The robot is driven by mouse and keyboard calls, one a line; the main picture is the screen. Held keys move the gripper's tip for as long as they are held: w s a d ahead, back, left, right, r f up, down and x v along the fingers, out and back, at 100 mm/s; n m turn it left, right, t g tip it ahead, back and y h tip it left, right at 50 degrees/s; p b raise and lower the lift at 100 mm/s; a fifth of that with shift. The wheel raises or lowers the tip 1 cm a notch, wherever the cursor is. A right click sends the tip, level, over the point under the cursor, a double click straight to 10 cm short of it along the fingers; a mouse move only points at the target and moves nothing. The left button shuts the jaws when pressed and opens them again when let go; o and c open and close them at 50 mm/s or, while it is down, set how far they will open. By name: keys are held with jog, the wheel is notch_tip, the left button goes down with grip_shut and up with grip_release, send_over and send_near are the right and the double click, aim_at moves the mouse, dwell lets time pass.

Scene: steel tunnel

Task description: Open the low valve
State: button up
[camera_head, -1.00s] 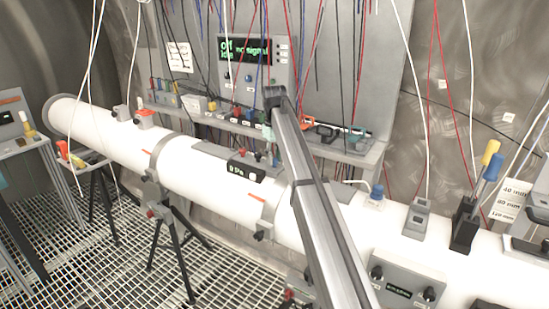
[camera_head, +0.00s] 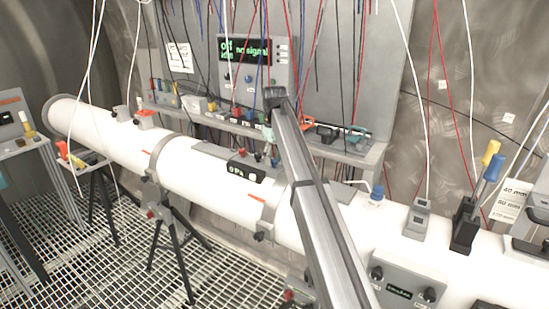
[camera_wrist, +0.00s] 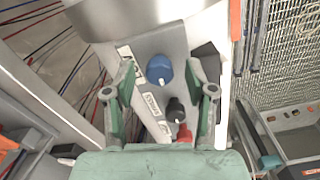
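My gripper (camera_wrist: 160,72) is open in the wrist view, with one green finger on each side of a grey valve panel (camera_wrist: 150,48). A blue knob (camera_wrist: 160,67) with a white mark lies between the fingertips, and I see nothing held. A black knob (camera_wrist: 175,112) and a red knob (camera_wrist: 184,134) sit nearer the palm. Labels beside the knobs are too small to read, so I cannot tell which knob is the low valve. In the head view, small knobs (camera_head: 275,162) show on the box with a pressure display (camera_head: 238,169), on the white pipe. My arm partly hides this area.
The white pipe (camera_head: 100,125) runs across the room on tripods (camera_head: 160,210). A grey shelf (camera_head: 215,120) with small devices and a screen (camera_head: 245,50) stands behind it. Many cables hang from above. Another control box (camera_head: 400,270) is at the lower right.

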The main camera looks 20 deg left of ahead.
aim_at(274, 159)
jog(key=shift+r, duration=0.1)
notch_tip(274, 159, up, 12)
dwell(0.6)
dwell(0.4)
